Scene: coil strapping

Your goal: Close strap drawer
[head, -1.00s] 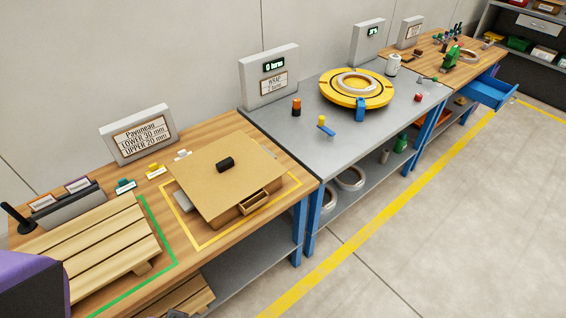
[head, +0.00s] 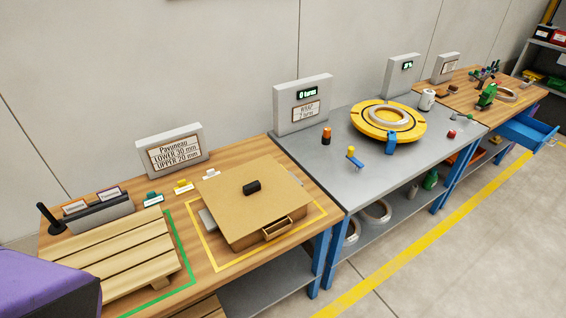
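The blue strap drawer (head: 527,130) shows in the head view at the far right, under the front edge of the farthest wooden bench (head: 458,92). It is pulled out and stands open toward the aisle. What is inside it is too small to tell. Neither of my grippers is in view. A purple part at the lower left corner looks like a link of my own arm, with no fingers showing.
The near wooden bench holds a slatted pallet (head: 118,248) and a cardboard box (head: 247,205). The grey middle bench (head: 330,165) carries a yellow turntable (head: 388,122) with a ring. Floor (head: 470,255) along the yellow line is clear.

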